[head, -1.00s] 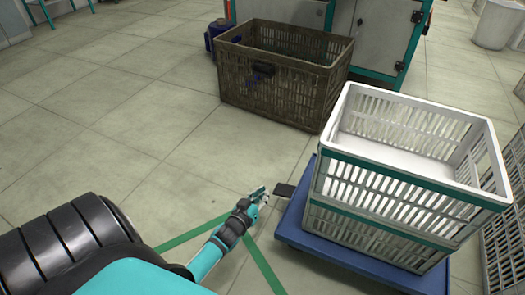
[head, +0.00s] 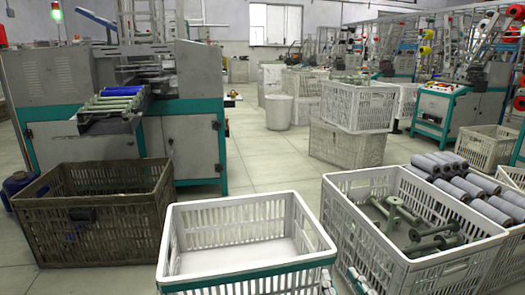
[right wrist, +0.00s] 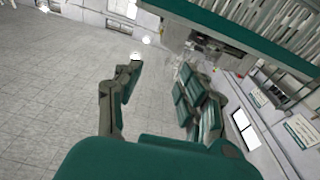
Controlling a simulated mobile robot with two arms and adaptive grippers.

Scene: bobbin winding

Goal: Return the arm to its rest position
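My right gripper shows in the right wrist view (right wrist: 160,72). Its two dark green fingers stand apart, with floor and nothing held between them. In the head view, only a small light part that may be this gripper shows at the bottom edge, by the right corner of the empty white crate (head: 250,214); I cannot tell for certain. My left gripper and left arm are not in the head view. The arm's full pose cannot be seen.
A brown crate (head: 95,215) stands at left before a grey-teal machine (head: 195,110). A white crate (head: 350,245) at right holds several green-grey bobbins (head: 410,222). Grey rolls (head: 470,188) lie beyond. More crates (head: 358,105) stand behind. Open floor (head: 265,165) lies between.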

